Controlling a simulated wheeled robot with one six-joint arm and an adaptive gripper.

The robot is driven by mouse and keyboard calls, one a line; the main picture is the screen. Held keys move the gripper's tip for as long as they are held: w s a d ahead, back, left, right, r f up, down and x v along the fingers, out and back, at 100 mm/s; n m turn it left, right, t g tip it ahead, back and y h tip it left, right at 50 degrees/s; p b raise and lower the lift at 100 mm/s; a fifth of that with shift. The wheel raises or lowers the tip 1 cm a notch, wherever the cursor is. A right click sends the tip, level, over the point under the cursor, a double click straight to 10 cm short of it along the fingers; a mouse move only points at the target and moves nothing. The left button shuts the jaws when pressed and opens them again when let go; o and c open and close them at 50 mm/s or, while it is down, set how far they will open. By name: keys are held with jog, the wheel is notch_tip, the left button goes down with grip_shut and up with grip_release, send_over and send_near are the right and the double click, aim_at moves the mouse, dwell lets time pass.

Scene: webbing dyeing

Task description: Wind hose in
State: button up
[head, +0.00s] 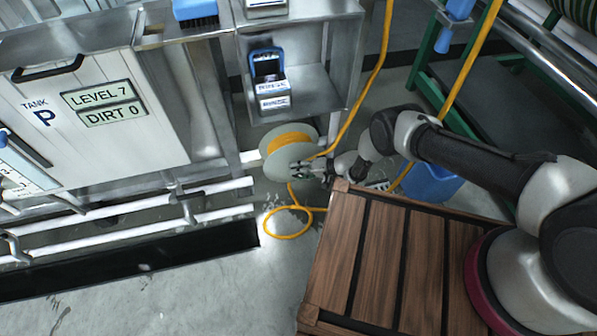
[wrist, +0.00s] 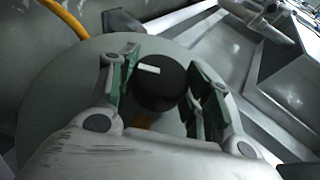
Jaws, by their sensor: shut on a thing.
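The hose reel (head: 283,163) is a pale grey-green drum low beside the tank frame, with yellow hose (head: 290,141) wound on it. A loose yellow loop (head: 287,222) lies on the floor below the reel. Another yellow run (head: 371,88) rises from the reel to the upper right. My gripper (head: 300,168) is at the reel's right face. In the wrist view, my gripper (wrist: 165,98) has its fingers on both sides of a dark round knob (wrist: 160,82) in front of the reel disc (wrist: 65,98). The finger contact is partly hidden.
A wooden slatted platform (head: 385,262) stands in front, right of the loop. A metal shelf (head: 315,92) is above the reel. The tank (head: 100,130) and white pipes (head: 130,213) are at left. A blue bin (head: 432,183) is at right. The floor at lower left is clear.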

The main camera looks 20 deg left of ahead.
jog(key=o, duration=1)
jog(key=shift+d, duration=0.15)
jog(key=v, duration=1.1)
jog(key=shift+d+r, duration=0.25)
jog(key=shift+d, duration=0.05)
jog(key=shift+w, duration=0.1)
